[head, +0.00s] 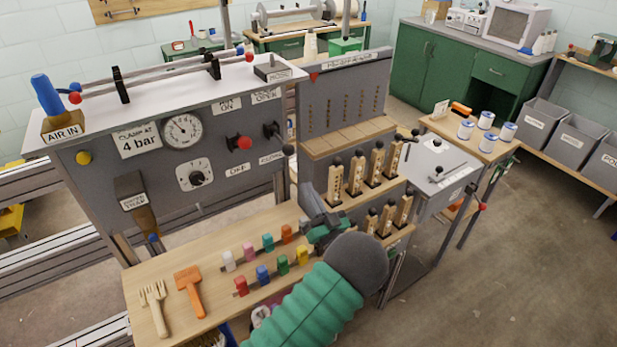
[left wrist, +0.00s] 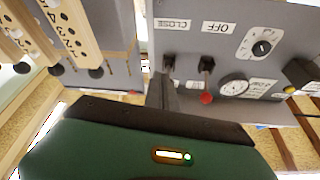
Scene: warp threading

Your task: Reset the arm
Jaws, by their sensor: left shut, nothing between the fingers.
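My left arm comes in from the bottom of the head view in a green sleeve with a dark grey round joint. My left gripper (head: 308,192) is shut and empty, above the back right of the wooden ledge, just left of the wooden numbered blocks (head: 335,186). In the left wrist view the gripper (left wrist: 163,80) points at the grey panel (left wrist: 215,45), below the CLOSE label. I cannot tell whether it touches the panel. My right gripper is in neither view.
The panel (head: 100,185) carries a gauge (head: 182,131), a dial (head: 196,177) and a red-knobbed lever (head: 240,143). Grey bins (head: 578,140) stand far right; the floor there is clear.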

